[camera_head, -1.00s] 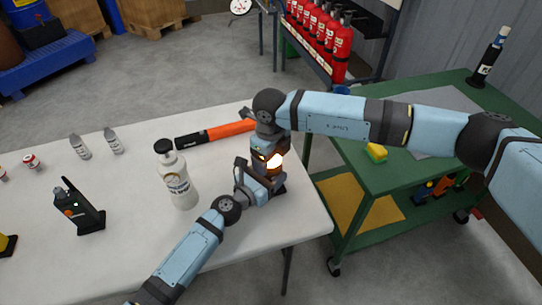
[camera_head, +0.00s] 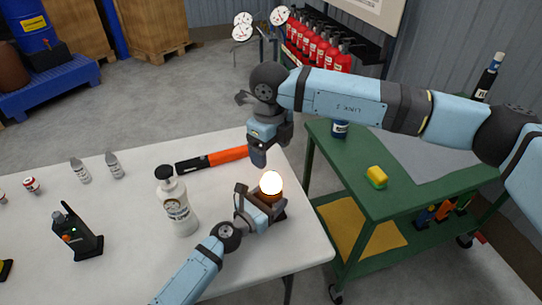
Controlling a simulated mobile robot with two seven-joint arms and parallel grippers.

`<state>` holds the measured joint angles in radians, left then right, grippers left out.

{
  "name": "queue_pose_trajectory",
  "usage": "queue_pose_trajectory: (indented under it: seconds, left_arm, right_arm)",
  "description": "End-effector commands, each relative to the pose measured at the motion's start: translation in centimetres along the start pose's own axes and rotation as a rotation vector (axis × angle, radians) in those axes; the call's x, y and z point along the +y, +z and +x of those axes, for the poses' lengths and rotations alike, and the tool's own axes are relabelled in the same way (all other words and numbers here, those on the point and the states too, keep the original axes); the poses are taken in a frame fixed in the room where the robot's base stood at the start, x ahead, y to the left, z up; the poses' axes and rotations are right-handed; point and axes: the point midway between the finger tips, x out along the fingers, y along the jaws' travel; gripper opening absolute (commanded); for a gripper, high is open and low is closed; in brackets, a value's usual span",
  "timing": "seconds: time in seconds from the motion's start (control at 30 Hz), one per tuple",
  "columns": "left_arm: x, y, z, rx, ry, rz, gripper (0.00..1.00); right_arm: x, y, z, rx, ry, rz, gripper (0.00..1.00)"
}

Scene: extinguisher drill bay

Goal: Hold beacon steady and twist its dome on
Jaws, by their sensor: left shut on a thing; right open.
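The beacon stands on the white table near its right end, with its glowing dome (camera_head: 270,184) on top. Its dark base is partly hidden by my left gripper (camera_head: 262,204), which is shut on the beacon from the left. My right gripper (camera_head: 259,158) is open, pointing down above and slightly behind the dome. It is apart from the dome, and nothing shows between its fingers. I cannot tell whether the dome is fully seated.
On the white table (camera_head: 120,220) are a white pump bottle (camera_head: 176,203), an orange and black tube (camera_head: 213,159), a radio in a dock (camera_head: 76,232) and small bottles (camera_head: 113,165). A green cart (camera_head: 340,185) stands right, carrying a yellow-green sponge (camera_head: 377,177).

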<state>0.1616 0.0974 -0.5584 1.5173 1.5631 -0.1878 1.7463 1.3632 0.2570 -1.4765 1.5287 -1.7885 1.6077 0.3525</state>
Motion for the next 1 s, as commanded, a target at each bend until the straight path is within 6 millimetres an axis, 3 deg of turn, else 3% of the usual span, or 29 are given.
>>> queue_pose_trajectory:
  seconds: [0.3,0.33,0.47,0.77,1.0]
  left_arm:
    - [0.0,-0.1,0.0,0.001,0.000,0.001,0.28]
    - [0.0,-0.1,0.0,0.001,0.000,0.001,0.67]
    - [0.0,-0.1,0.0,0.001,0.000,0.000,0.94]
    - [0.0,0.0,-0.2,0.001,0.000,0.000,0.94]
    - [0.0,-0.1,-3.6,0.002,0.001,0.000,0.94]
  right_arm:
    - [0.0,0.0,0.0,0.000,0.000,0.000,0.81]
    - [0.0,0.0,0.0,0.000,0.000,0.000,0.81]
    - [0.0,0.0,0.0,0.000,0.000,0.000,0.81]
    - [0.0,0.0,0.0,0.000,0.000,0.000,0.81]
    - [0.0,0.0,0.0,0.000,0.000,0.000,0.81]
